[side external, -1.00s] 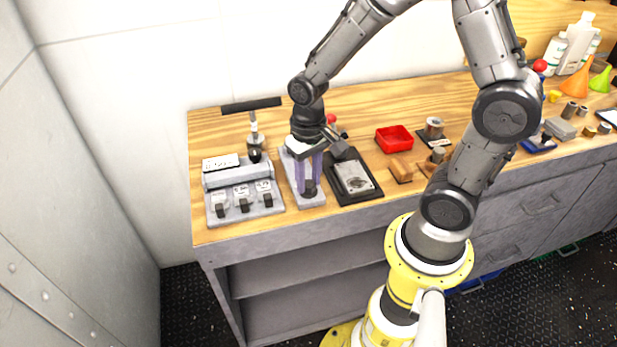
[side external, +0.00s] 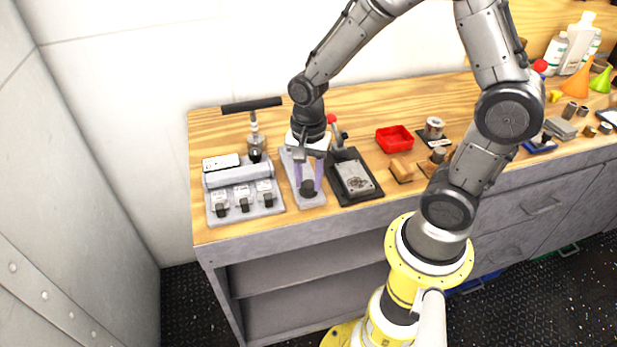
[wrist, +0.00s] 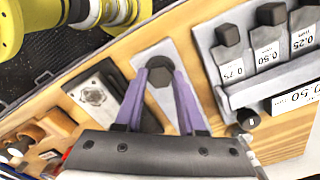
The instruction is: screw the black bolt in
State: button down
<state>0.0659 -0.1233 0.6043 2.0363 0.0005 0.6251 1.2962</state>
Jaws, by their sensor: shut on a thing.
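The black bolt (wrist: 159,85) has a hex head and stands on a light grey plate (wrist: 151,54) on the wooden bench. In the side view the bolt (side external: 308,188) is near the front end of the plate. My gripper (wrist: 159,72) points down with its two purple fingers on either side of the bolt's head, shut on it. In the side view my gripper (side external: 307,186) is low over the plate. The bolt's lower part and the hole under it are hidden.
A grey block with several labelled black pieces (side external: 243,198) stands left of the plate. A black fixture with a metal plate (side external: 355,178) and a red-knobbed lever (side external: 333,122) is close on the right. A red tray (side external: 394,139) lies further right.

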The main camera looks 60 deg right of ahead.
jog(key=m, duration=0.4)
jog(key=shift+w+r+m, duration=0.15)
jog(key=shift+m, duration=0.15)
jog(key=m, duration=0.4)
jog(key=shift+m, duration=0.3)
jog(key=m, duration=0.4)
jog(key=shift+m, duration=2.5)
jog(key=c, duration=0.7)
grip_release()
jog(key=shift+o, duration=1)
